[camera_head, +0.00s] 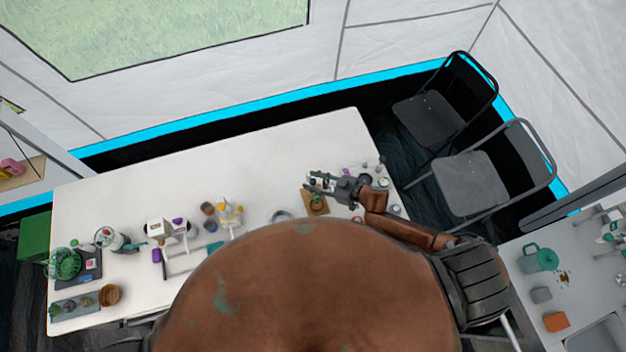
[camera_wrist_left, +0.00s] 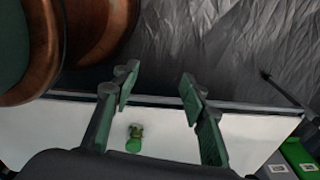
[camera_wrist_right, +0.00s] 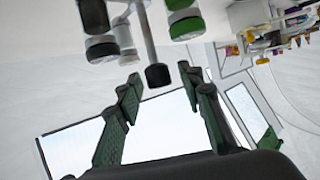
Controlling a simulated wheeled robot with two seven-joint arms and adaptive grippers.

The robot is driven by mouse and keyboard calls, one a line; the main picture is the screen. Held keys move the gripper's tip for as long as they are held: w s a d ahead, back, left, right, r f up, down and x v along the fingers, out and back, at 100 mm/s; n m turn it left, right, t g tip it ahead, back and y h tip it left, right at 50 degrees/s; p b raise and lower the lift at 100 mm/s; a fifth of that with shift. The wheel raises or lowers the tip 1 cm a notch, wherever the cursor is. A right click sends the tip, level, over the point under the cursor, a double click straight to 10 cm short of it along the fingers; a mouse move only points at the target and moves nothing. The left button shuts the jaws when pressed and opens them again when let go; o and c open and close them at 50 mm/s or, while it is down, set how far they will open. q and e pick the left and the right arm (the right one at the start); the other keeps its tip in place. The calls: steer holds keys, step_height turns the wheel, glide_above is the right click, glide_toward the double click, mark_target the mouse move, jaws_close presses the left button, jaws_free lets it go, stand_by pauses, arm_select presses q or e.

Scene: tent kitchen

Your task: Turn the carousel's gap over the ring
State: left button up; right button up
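Several small jars stand in a cluster (camera_head: 382,182) at the right end of the white table; this looks like the carousel, but its gap cannot be made out. My right gripper (camera_head: 318,188) is beside the cluster, above a small brown board (camera_head: 315,206). In the right wrist view the gripper (camera_wrist_right: 160,82) is open and empty, with a dark-tipped rod (camera_wrist_right: 157,76) and jars with green and pale ends (camera_wrist_right: 185,22) close beyond its fingertips. I cannot clearly identify the ring; a grey curved piece (camera_head: 281,215) lies left of the board. My left gripper (camera_wrist_left: 157,86) is open and empty.
The white table (camera_head: 290,150) is clear along its far side. A white box (camera_head: 160,228), bottles (camera_head: 228,210) and a green wire basket (camera_head: 65,263) stand to the left. Two folding chairs (camera_head: 468,180) stand beyond the right end. My brown body hides the near middle.

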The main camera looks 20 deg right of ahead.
steer(key=shift+w+a+f, duration=0.1)
steer(key=shift+w+a, duration=0.05)
steer(key=c, duration=0.7)
arm_select(q)
steer(key=shift+w, duration=0.3)
arm_select(e)
jaws_close()
